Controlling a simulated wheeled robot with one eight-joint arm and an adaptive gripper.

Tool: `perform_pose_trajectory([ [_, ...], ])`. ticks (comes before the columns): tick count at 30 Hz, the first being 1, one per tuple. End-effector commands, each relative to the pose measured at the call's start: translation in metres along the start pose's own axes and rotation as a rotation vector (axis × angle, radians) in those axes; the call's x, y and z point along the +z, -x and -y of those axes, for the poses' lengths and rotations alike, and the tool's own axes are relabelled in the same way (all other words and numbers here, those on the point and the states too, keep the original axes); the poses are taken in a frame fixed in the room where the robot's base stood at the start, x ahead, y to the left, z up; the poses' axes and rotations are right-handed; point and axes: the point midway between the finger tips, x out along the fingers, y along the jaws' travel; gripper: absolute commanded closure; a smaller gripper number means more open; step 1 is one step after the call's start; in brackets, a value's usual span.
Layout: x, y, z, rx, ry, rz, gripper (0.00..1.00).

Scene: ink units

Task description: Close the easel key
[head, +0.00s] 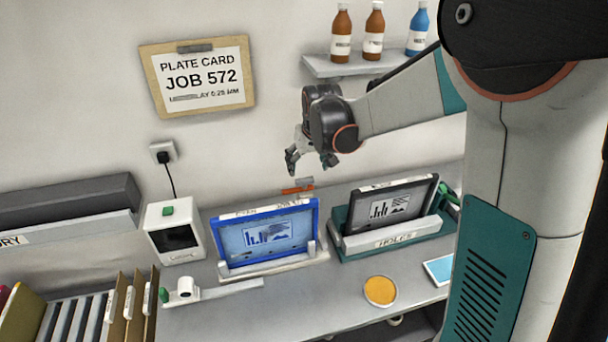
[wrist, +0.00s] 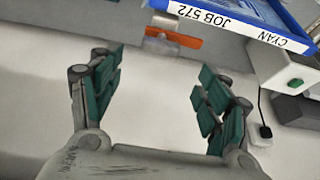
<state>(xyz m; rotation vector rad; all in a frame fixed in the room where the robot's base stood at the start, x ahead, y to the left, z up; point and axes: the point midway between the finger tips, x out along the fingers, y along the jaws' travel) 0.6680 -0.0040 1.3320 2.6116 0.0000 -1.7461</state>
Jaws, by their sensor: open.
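A blue-framed screen (head: 268,238) stands on a light easel base (head: 275,266) on the counter. Its label, CYAN JOB 572, shows in the wrist view (wrist: 240,27). An orange lever (head: 297,189), which looks like the easel key, sits just behind the frame's top right corner, beside a small grey block. In the wrist view the orange lever (wrist: 175,37) lies roughly crosswise, beyond the fingertips. My gripper (head: 310,163) is open and empty, above and behind the frame, near the wall. Its two teal-padded fingers (wrist: 160,90) are wide apart, not touching the lever.
A dark screen (head: 388,207) in a green holder marked HOLES stands to the right. A white box (head: 174,230) with a green button stands left. An orange disc (head: 380,290) lies in front. A shelf (head: 365,62) with bottles is above. The wall is close behind my gripper.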

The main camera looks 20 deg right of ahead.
Motion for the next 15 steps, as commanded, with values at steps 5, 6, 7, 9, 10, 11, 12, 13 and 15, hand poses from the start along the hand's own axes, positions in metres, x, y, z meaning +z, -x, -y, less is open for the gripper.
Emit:
perform_pose_trajectory([
  [5,0.000,-0.031,0.000,0.000,0.000,0.000,0.30],
  [6,-0.001,-0.038,0.000,0.000,0.000,0.000,0.30],
  [7,-0.001,-0.043,0.000,0.000,0.000,0.000,0.30],
  [9,-0.001,-0.053,0.000,0.000,0.000,0.000,0.30],
  [10,0.000,-0.057,0.000,0.000,0.000,0.000,0.30],
  [11,0.000,-0.061,0.000,0.000,0.000,0.000,0.30],
  [12,0.000,-0.066,0.000,0.000,0.000,0.000,0.30],
  [13,0.000,-0.069,0.000,0.000,0.000,0.000,0.30],
  [15,-0.001,-0.075,0.000,0.000,0.000,0.000,0.30],
])
